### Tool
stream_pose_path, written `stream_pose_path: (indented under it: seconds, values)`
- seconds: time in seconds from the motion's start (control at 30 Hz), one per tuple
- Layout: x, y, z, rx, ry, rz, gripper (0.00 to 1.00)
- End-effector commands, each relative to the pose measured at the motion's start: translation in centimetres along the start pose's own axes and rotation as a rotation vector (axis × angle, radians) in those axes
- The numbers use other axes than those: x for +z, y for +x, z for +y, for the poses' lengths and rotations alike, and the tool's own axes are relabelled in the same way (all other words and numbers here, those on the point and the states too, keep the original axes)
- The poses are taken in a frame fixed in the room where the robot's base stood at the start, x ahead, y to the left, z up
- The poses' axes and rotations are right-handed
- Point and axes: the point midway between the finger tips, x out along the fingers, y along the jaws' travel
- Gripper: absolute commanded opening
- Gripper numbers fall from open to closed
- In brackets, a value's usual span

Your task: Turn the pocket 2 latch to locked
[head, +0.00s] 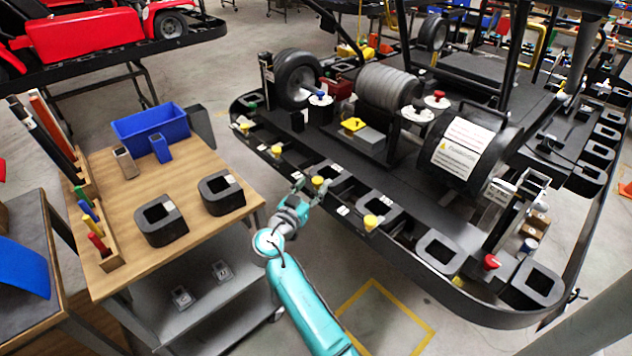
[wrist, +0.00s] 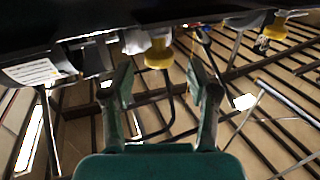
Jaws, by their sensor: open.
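Several yellow latch knobs line the front rim of the black kart stand. One yellow knob (head: 318,181) is right at my gripper (head: 308,186). In the wrist view this yellow knob (wrist: 158,53) lies just beyond and between the fingertips of my gripper (wrist: 160,78), nearer the left finger. The fingers are open and empty, with no clear contact on the knob. Another yellow knob (head: 370,221) is to the right, and a third yellow knob (head: 276,150) is to the left. I cannot read which knob belongs to pocket 2, nor its locked mark.
The black stand (head: 455,294) has several pockets along its rim and carries wheels and kart parts. A wooden-topped cart (head: 130,195) stands at left with two black blocks, a blue bin (head: 152,127) and small bars. Open floor lies below the stand's front edge.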

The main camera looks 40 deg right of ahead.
Motion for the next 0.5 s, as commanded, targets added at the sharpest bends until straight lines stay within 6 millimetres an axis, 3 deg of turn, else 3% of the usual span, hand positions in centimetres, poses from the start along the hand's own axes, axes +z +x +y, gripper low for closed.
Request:
stream_pose_path:
  seconds: [0.2,0.5]
  values:
    - [0.1,-4.6,-0.1,-0.004,-0.001,0.000,0.59]
    - [0.1,-7.9,0.0,-0.001,-0.001,-0.001,0.59]
